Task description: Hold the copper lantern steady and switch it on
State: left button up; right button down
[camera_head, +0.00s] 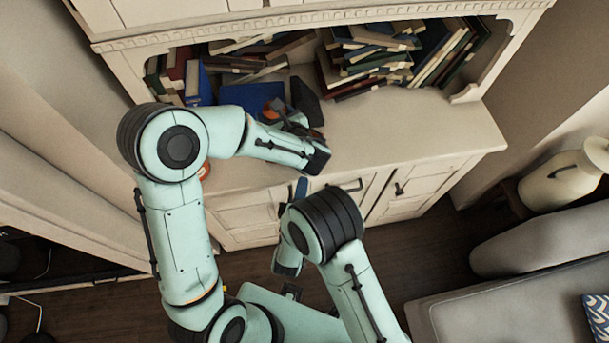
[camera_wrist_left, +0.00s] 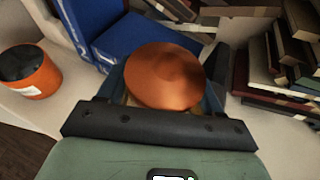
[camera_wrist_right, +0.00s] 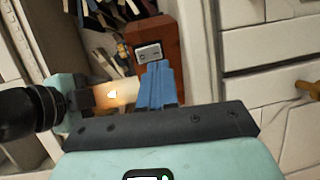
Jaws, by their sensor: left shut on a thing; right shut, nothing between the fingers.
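The copper lantern's round orange top (camera_wrist_left: 165,75) sits between the blue fingers of my left gripper (camera_wrist_left: 162,92), which is shut on it. In the head view a small orange part of the lantern (camera_head: 271,110) shows beside my left gripper (camera_head: 287,115), above the cabinet top. My right gripper (camera_wrist_right: 158,85) is shut and empty. In the right wrist view its blue fingertips are close to a brown block with a pale, switch-like panel (camera_wrist_right: 150,52); I cannot tell whether they touch. A small bright glow (camera_wrist_right: 112,94) shows left of the fingers. The right fingertips (camera_head: 300,187) are partly visible in the head view.
A blue binder (camera_wrist_left: 135,45) lies behind the lantern. An orange canister with a dark top (camera_wrist_left: 30,70) stands to the left. Books (camera_head: 365,55) fill the shelf behind. The cabinet top (camera_head: 420,125) is clear on the right. A grey sofa (camera_head: 530,300) is at lower right.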

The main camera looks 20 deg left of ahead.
pick_arm(q)
jog(key=shift+f, duration=0.15)
pick_arm(e)
jog(key=shift+v, duration=1.7)
pick_arm(q)
jog(key=o, duration=1.3)
jog(key=shift+c, duration=0.2)
jog(key=shift+s+d, duration=0.15)
jog(key=shift+d, duration=0.05)
jog(key=v, duration=0.7)
